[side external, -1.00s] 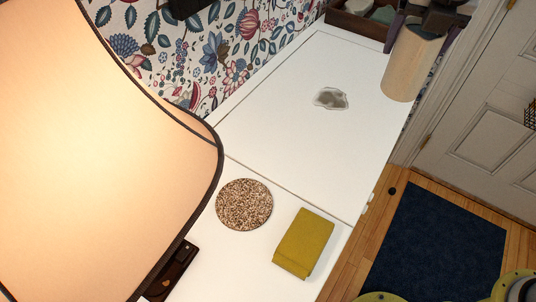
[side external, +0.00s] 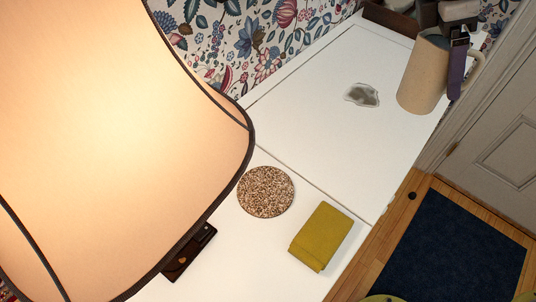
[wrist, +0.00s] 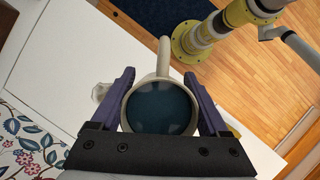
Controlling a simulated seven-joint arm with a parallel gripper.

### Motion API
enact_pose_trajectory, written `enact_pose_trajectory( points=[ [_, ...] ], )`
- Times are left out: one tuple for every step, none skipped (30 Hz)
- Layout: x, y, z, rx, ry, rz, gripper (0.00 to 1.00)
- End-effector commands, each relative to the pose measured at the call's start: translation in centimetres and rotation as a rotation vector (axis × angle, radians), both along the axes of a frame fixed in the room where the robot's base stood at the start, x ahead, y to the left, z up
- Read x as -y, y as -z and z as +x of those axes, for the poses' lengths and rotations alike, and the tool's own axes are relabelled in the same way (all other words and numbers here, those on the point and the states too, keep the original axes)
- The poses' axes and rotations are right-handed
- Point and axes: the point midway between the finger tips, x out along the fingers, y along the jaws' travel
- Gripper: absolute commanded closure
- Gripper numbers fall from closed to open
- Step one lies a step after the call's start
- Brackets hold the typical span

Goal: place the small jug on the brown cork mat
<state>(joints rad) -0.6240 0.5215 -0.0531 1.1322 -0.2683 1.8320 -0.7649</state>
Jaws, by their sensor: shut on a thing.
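The small jug (side external: 424,74) is beige with a loop handle. It is at the far right of the white top in the side external view and looks nearly upright. In the wrist view the jug (wrist: 128,105) is seen from above, with a dark blue inside and its handle pointing up the picture. My gripper (wrist: 160,78) is shut on the jug, with a purple finger on each side. How high the jug is above the top is hard to tell. The round, speckled brown cork mat (side external: 265,192) lies flat and bare, nearer the camera, well away from the jug.
A mustard folded cloth (side external: 325,237) lies right of the mat. A clear greyish object (side external: 362,95) lies between jug and mat. A large lampshade (side external: 120,140) covers the left; a dark object (side external: 190,252) is beside it. The white top (side external: 330,130) is otherwise mostly clear.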

Motion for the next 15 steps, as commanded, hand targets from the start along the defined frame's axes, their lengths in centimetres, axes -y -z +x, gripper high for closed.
enact_pose_trajectory(
  points=[
    [-0.3, 0.0, -0.2, 0.001, 0.067, 0.003, 1.0],
    [-0.4, 0.0, -0.4, 0.001, 0.111, 0.002, 1.0],
    [-0.6, 0.0, -0.6, 0.002, 0.167, 0.002, 1.0],
    [-0.8, 0.0, -0.8, 0.001, 0.21, 0.003, 1.0],
    [-0.9, 0.1, -1.0, 0.0, 0.251, 0.003, 1.0],
    [-1.2, 0.1, -1.2, 0.0, 0.308, 0.002, 1.0],
    [-1.3, 0.1, -1.4, 0.0, 0.349, 0.003, 1.0],
    [-1.5, 0.1, -1.5, 0.001, 0.391, 0.002, 1.0],
    [-1.7, 0.2, -1.8, 0.0, 0.445, 0.002, 1.0],
    [-1.9, 0.2, -2.0, 0.001, 0.486, 0.003, 1.0],
    [-2.1, 0.2, -2.2, 0.001, 0.526, 0.003, 1.0],
    [-2.3, 0.2, -2.4, 0.001, 0.581, 0.002, 1.0],
    [-2.5, 0.2, -2.6, 0.0, 0.62, 0.001, 1.0],
    [-2.6, 0.2, -2.8, 0.0, 0.661, 0.003, 1.0],
    [-2.9, 0.2, -3.0, 0.001, 0.715, 0.003, 1.0]
  ],
)
